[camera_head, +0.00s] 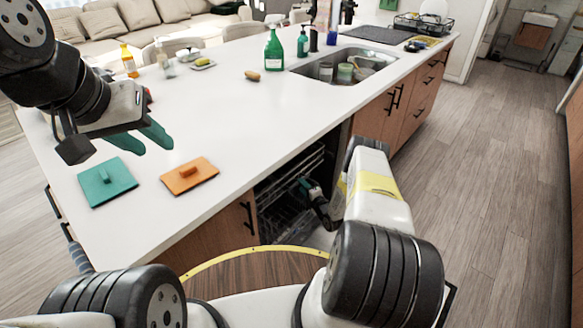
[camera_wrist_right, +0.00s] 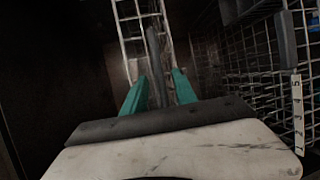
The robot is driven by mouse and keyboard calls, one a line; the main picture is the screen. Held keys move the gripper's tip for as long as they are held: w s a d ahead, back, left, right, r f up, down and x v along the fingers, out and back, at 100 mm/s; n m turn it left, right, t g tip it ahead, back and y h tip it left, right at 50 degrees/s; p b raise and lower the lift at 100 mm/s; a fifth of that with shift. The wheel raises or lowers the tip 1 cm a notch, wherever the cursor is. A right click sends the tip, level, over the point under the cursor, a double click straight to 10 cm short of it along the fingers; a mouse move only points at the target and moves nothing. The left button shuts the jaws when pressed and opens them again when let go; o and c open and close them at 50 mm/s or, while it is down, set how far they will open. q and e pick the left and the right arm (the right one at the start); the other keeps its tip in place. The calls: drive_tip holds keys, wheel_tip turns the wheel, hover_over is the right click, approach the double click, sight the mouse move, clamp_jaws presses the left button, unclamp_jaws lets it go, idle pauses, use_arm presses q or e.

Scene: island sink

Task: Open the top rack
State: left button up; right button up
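The dishwasher under the counter stands open, and its top rack (camera_head: 292,172) shows as dark wire just under the counter edge. My right gripper (camera_head: 303,187) reaches into the dishwasher opening beside the rack wires. In the right wrist view its two green fingers (camera_wrist_right: 158,88) are apart, with a grey bar and light wire grid (camera_wrist_right: 138,22) beyond and between them. I cannot tell whether the fingers touch the wire. My left gripper (camera_head: 142,140) hangs open and empty above the left end of the counter.
A lower rack (camera_head: 285,216) shows below in the dishwasher. More wire rack (camera_wrist_right: 262,55) is at the right in the wrist view. Open floor lies right.

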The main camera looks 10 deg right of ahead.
drive_tip(key=shift+x, duration=1.05)
drive_tip(key=shift+c, duration=0.4)
clamp_jaws()
idle(0.3)
